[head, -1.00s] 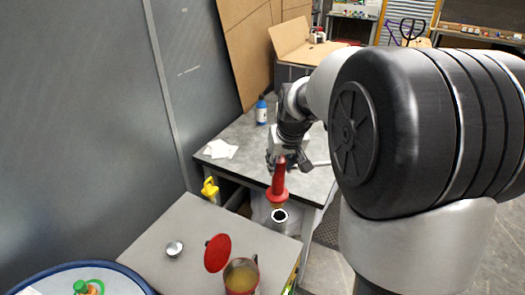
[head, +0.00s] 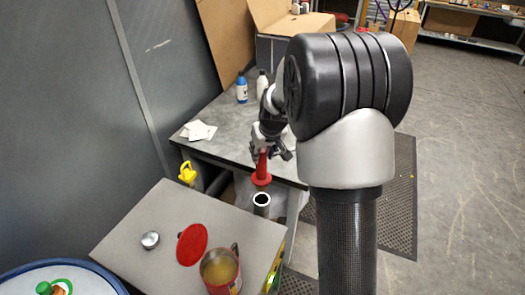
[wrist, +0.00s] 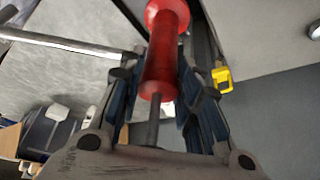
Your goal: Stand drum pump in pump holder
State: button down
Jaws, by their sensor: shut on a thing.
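The drum pump (head: 262,168) is red with a wider collar at its lower end. It also shows in the wrist view (wrist: 161,65), with a dark rod running from it toward the palm. My gripper (head: 266,152) is shut on it and holds it roughly upright; in the wrist view the fingers (wrist: 160,82) lie on both sides of it. A grey open-topped tube, apparently the pump holder (head: 261,205), stands at the table edge just below the pump in the head view. Whether any of the pump is inside the tube is not clear.
The near grey table (head: 140,215) bears an open can (head: 218,283) of yellowish liquid, a red lid (head: 192,244) and a small tin (head: 150,240). A yellow object (head: 188,173) is between the tables. Bottles (head: 242,92) and white sheets (head: 198,131) are on the far table.

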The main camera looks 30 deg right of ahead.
aim_at(263, 175)
jog(key=shift+w+d+r, duration=0.1)
jog(key=shift+w+r, duration=0.05)
jog(key=shift+f+b, duration=2.45)
jog(key=shift+f, duration=0.4)
jog(key=shift+f+b, duration=2.55)
jog(key=shift+f, duration=0.35)
dwell(1.1)
jog(key=c, duration=1.5)
grip_release()
jog(key=o, duration=0.4)
jog(key=shift+s+f, duration=0.15)
jog(key=shift+s, duration=0.05)
